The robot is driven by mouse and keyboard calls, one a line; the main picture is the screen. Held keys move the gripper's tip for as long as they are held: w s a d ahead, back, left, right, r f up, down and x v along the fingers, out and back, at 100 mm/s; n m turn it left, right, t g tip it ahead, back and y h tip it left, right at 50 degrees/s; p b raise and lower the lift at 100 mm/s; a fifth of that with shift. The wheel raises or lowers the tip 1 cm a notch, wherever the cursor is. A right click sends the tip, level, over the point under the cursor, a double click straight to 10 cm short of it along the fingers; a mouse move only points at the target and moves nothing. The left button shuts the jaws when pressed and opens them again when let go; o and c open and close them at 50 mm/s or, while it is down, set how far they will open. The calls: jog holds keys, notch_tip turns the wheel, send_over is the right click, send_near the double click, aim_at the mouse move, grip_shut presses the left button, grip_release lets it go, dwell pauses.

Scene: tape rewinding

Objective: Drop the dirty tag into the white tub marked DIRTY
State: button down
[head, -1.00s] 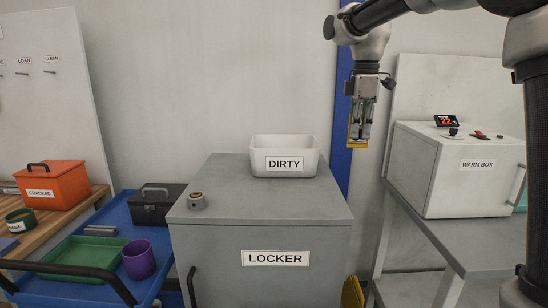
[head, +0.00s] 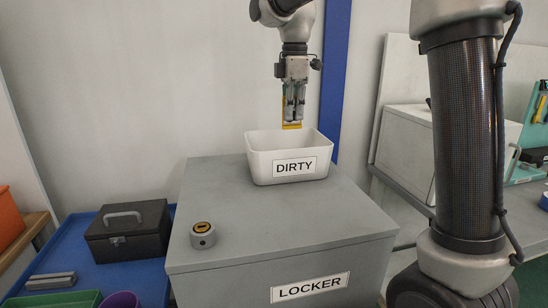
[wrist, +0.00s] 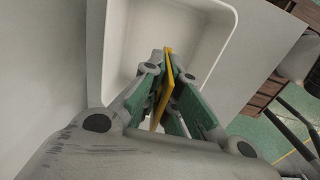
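The white tub marked DIRTY (head: 295,167) stands upright on the grey locker, near its back edge. My gripper (head: 293,118) points down just above the tub's back part. It is shut on a thin yellow tag (head: 291,126), whose lower edge shows at the fingertips, near the height of the tub's back rim. In the wrist view the tag (wrist: 166,84) is between the green finger pads, and the tub's pale inside (wrist: 190,30) opens beyond the fingertips. No dirt or writing on the tag can be made out.
The locker top (head: 280,220) is mostly clear, with a round grey piece with a yellow top (head: 203,235) at its left. A black toolbox (head: 128,232) sits on the blue cart (head: 62,250). A white box (head: 405,142) stands on the right bench.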

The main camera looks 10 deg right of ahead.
aim_at(293, 128)
jog(key=shift+f, duration=2.55)
jog(key=c, duration=1.6)
grip_release()
jog(key=shift+o, duration=0.2)
jog(key=shift+r, duration=0.1)
notch_tip(293, 128, up, 12)
jog(key=shift+f, duration=0.1)
